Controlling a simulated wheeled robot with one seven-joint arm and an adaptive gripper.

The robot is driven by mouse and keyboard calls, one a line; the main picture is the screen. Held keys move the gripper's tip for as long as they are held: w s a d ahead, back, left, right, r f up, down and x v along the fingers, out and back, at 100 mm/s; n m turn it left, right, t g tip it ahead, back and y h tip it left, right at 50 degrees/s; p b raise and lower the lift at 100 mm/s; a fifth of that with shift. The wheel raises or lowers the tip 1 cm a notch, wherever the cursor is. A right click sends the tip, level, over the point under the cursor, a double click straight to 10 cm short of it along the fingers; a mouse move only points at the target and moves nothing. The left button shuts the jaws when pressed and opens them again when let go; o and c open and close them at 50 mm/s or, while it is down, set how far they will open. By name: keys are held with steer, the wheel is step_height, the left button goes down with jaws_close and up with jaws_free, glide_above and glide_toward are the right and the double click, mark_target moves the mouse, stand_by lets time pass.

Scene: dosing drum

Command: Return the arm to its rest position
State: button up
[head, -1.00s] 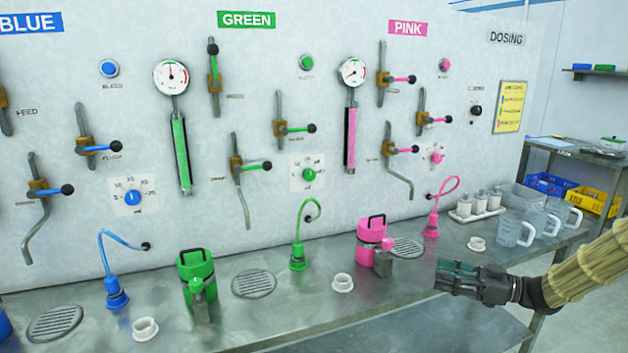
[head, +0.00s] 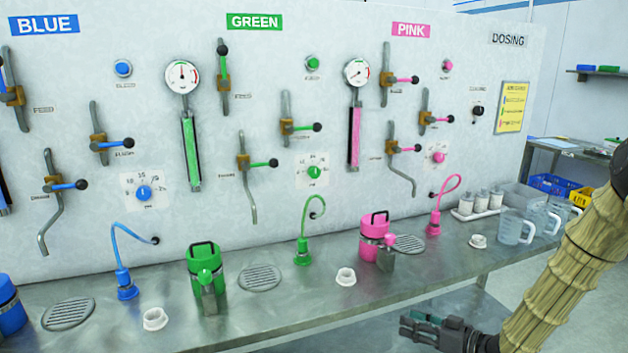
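My gripper (head: 418,328) is low at the bottom right of the head view, in front of and below the bench's front edge. Its dark fingers point left and touch nothing that I can see. Whether the fingers are apart or closed does not show clearly, and no held object is visible. My arm, in a tan ribbed sleeve, slopes down to it from the right edge.
The steel bench (head: 330,290) carries a green canister (head: 205,280), a pink canister (head: 373,238), white caps and clear jugs (head: 515,227) at its right end. The dosing panel (head: 300,80) with levers stands behind. Floor beside the arm looks free.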

steer(key=s+a+f+m+g+h, duration=0.2)
steer(key=s+f+m+h, duration=0.1)
steer(key=s+f, duration=0.7)
steer(key=s+a+f+m+g+h, duration=0.2)
steer(key=s+a+f+h, duration=0.15)
steer(key=s+f, duration=0.6)
steer(key=s+d+f+m+g+h, duration=0.1)
steer(key=s+f+g+h, duration=0.1)
steer(key=s, duration=1)
steer(key=s+d+f+g+h, duration=0.1)
steer(key=s+f+g, duration=0.3)
steer(key=s, duration=0.7)
steer(key=shift+s+f+m+g+h, duration=0.3)
steer(key=shift+s+f+m+h, duration=0.1)
steer(key=shift+f+h, duration=0.45)
steer(key=shift+w, duration=0.1)
steer(key=shift+c, duration=0.3)
